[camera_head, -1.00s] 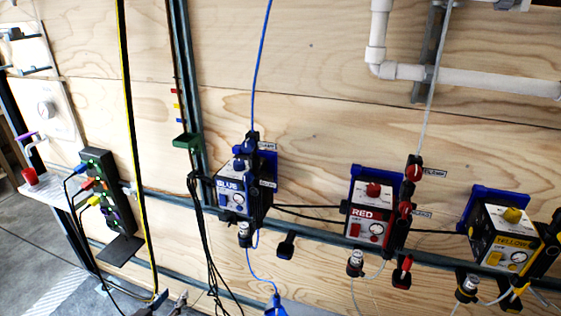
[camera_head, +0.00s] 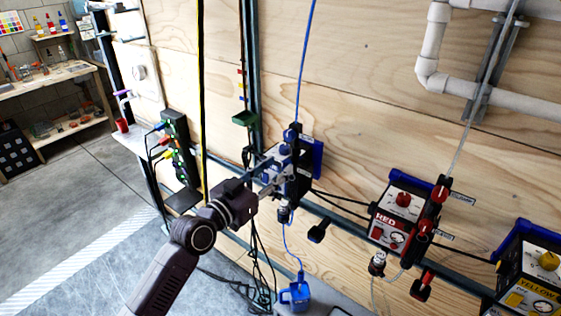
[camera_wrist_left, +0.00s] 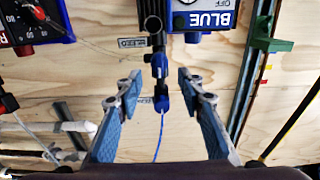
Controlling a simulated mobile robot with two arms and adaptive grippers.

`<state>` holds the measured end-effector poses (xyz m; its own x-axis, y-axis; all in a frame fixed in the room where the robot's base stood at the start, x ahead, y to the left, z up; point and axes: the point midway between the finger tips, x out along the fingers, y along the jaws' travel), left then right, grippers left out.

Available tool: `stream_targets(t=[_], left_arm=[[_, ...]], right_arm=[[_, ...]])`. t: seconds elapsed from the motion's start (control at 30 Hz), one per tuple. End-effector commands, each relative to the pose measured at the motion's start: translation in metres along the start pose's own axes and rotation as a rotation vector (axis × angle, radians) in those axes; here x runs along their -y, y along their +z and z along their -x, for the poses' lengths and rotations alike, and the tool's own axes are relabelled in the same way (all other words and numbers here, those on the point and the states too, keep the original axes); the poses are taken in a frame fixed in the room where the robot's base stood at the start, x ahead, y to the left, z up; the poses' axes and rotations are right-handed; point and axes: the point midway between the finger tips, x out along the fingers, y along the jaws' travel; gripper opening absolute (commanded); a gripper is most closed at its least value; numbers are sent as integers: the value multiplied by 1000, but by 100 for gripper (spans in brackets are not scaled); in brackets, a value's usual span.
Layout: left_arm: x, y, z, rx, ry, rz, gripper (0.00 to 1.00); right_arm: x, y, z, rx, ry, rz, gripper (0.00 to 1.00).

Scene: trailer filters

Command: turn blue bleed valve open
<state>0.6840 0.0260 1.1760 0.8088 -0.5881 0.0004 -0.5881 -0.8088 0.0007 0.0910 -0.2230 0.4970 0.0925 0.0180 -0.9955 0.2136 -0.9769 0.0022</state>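The blue filter unit (camera_head: 302,181) hangs on the plywood wall, and its BLUE label (camera_wrist_left: 208,19) shows in the left wrist view. Blue valve parts (camera_wrist_left: 160,66) sit on a black fitting below a small label; I cannot tell the bleed handle's exact position. The blue hose (camera_head: 305,62) runs up from this fitting. My left gripper (camera_head: 274,170) reaches in front of the unit and hides part of it. In the left wrist view its two blue-padded fingers (camera_wrist_left: 160,80) are apart, either side of the valve parts, with no visible contact. My right gripper is not in view.
The red unit (camera_head: 398,214) and yellow unit (camera_head: 536,268) hang to the right. A green bracket (camera_head: 245,118) and dark cables (camera_head: 262,260) are left of the blue unit. A blue jug (camera_head: 296,292) is below. Open floor lies left.

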Motion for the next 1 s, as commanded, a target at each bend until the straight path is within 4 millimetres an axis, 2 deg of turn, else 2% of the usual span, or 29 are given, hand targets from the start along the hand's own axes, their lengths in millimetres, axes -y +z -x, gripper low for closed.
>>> stream_targets(t=[0.2,0.57,0.87,1.0], left_arm=[[0,-1,-18,0,0,0,35],[0,1,-21,1,-1,-1,34],[0,1,-21,1,0,-1,1],[0,1,-21,2,-1,0,0]], right_arm=[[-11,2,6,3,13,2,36],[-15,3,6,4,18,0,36],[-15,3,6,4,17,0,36],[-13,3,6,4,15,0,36]])
